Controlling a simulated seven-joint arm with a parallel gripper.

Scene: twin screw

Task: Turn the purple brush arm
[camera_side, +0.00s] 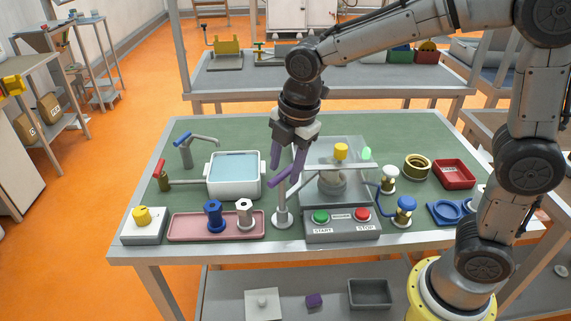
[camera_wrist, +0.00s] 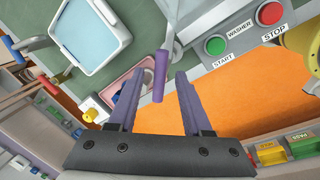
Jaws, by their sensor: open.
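The purple brush arm handle (camera_side: 283,178) slants at the top of a grey post (camera_side: 282,208), from which a grey bar (camera_side: 345,166) runs right over the clear-walled washer (camera_side: 350,188). My gripper (camera_side: 288,166) is open, its two purple-grey fingers pointing down at the handle. In the wrist view the handle (camera_wrist: 160,75) shows in the gap between the open fingertips (camera_wrist: 155,80), with a gap on each side. The fingers are not closed on it. The exact depth of the handle between the fingers is hard to tell.
A control box with a green START button (camera_side: 320,217) and a red STOP button (camera_side: 362,215) stands in front of the washer. A white water basin (camera_side: 234,196) and a pink tray (camera_side: 180,232) with spools lie left. A blue-knobbed valve (camera_side: 406,205) stands right.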

